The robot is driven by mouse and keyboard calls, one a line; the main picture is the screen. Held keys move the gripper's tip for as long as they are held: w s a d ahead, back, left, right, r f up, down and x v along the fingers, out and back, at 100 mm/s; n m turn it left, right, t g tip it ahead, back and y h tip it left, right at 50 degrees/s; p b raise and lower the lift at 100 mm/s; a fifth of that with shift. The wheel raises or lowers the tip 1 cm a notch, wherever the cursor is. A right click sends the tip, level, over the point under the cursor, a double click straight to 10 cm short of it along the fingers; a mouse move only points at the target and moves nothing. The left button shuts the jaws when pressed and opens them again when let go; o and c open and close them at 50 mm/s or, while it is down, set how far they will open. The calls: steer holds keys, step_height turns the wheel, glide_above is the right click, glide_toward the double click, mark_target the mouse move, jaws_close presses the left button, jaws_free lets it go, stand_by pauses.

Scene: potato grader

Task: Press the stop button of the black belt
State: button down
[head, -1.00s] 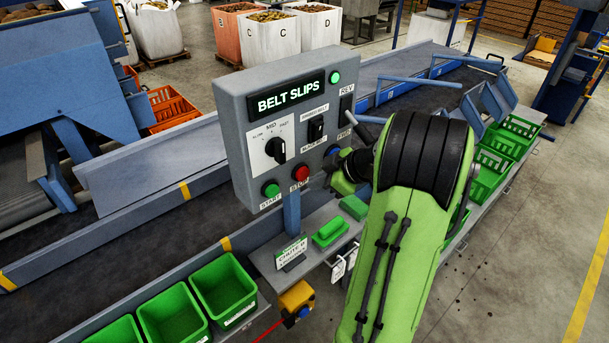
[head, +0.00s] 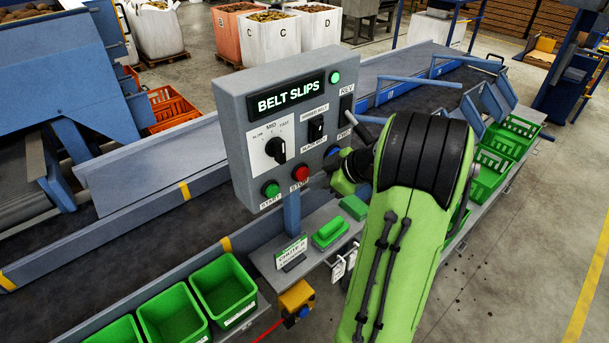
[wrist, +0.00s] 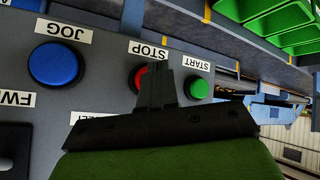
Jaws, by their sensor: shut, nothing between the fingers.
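The red stop button (head: 301,173) is on the lower front of the grey control panel (head: 238,160), between the green start button (head: 271,189) and the blue jog button (head: 332,151). In the wrist view the red button (wrist: 139,76) is partly hidden behind my gripper (wrist: 157,72). My gripper's fingers are shut and empty, with their tips over the right part of the red button; I cannot tell whether they touch it. In the head view the fingertips are hard to make out near the panel's lower right. The black belt (head: 110,240) runs behind the panel.
The panel's display (head: 285,92) reads BELT SLIPS, with a green lamp lit beside it. A speed knob (head: 276,150) and a switch sit above the buttons. Green bins (head: 222,289) stand below left. A yellow box (head: 297,298) is under the shelf.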

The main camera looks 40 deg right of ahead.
steer(key=shift+w, duration=0.15)
steer(key=shift+w, duration=0.3)
steer(key=shift+w, duration=0.5)
stand_by(1.0)
steer(key=shift+s+b, duration=0.7)
steer(key=shift+s, duration=0.2)
steer(key=s+b, duration=0.2)
steer(key=s, duration=0.3)
